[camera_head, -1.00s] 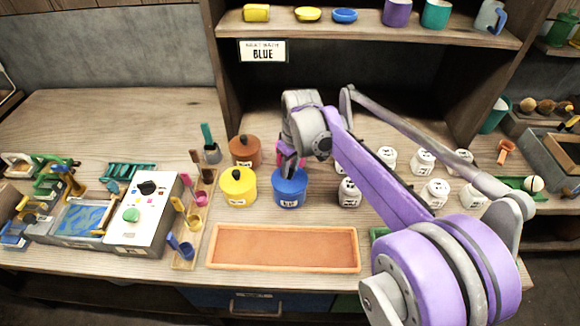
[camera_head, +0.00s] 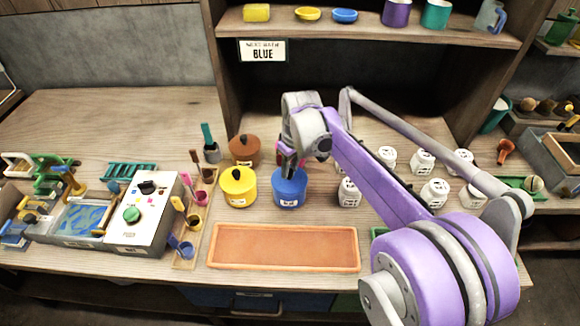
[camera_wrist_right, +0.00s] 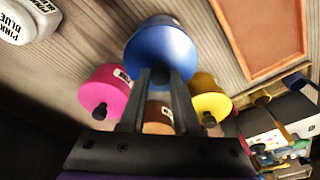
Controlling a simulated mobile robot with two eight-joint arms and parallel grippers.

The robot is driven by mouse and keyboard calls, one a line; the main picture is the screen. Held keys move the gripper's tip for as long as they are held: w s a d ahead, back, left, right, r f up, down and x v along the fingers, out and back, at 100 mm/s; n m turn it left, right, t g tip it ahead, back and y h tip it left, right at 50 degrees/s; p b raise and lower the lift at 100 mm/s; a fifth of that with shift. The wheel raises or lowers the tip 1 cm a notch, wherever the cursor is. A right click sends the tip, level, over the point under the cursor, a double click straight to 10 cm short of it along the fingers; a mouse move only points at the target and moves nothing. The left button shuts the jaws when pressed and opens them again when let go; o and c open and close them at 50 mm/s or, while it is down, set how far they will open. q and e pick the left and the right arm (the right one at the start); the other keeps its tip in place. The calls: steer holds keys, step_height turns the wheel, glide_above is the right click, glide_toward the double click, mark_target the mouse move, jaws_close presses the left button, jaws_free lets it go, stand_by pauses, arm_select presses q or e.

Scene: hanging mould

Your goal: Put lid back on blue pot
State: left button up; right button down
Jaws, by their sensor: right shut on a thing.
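The blue pot (camera_head: 289,191) stands on the table to the right of the yellow pot. Its blue lid (camera_wrist_right: 160,52) with a dark knob (camera_wrist_right: 160,73) shows in the right wrist view. My right gripper (camera_head: 291,168) is directly above the blue pot and points down. In the right wrist view its fingertips (camera_wrist_right: 160,76) are shut on the lid's knob. The lid appears to lie on or very close to the pot's rim; I cannot tell whether any gap is left. My left gripper is not in view.
The yellow pot (camera_head: 238,187) and brown pot (camera_head: 244,150) stand close by on the left. A pink pot (camera_wrist_right: 104,91) is close too. White labelled jars (camera_head: 348,192) stand to the right. An empty orange tray (camera_head: 283,247) lies in front.

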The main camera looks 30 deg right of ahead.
stand_by(0.9)
steer(key=shift+c, duration=0.4)
jaws_free()
steer(key=shift+r+p, duration=2.35)
steer(key=shift+r, duration=1.15)
steer(key=shift+f, duration=0.1)
jaws_close()
